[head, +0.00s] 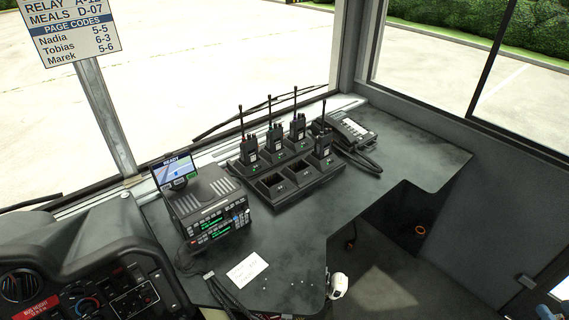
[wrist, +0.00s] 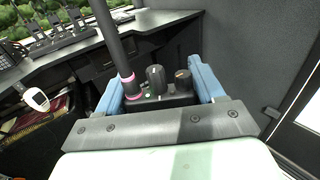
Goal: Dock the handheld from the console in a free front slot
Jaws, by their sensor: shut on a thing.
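My gripper (wrist: 158,88) is shut on a dark handheld radio (wrist: 154,101). In the wrist view its blue fingers stand on either side of the radio's top, which has two knobs and a thick antenna with a pink ring at its base. The radio's lower body is hidden. In the head view the charging dock (head: 262,200) stands on the console counter, well away from my gripper. The left front slot (head: 271,182) and middle front slot (head: 300,168) are empty.
A radio unit (head: 208,210) with a small screen reading READY (head: 175,170) stands left of the dock. A desk phone (head: 345,130) is right of it. A paper note (head: 247,269) lies in front. A white device (head: 337,286) sits at the counter's edge.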

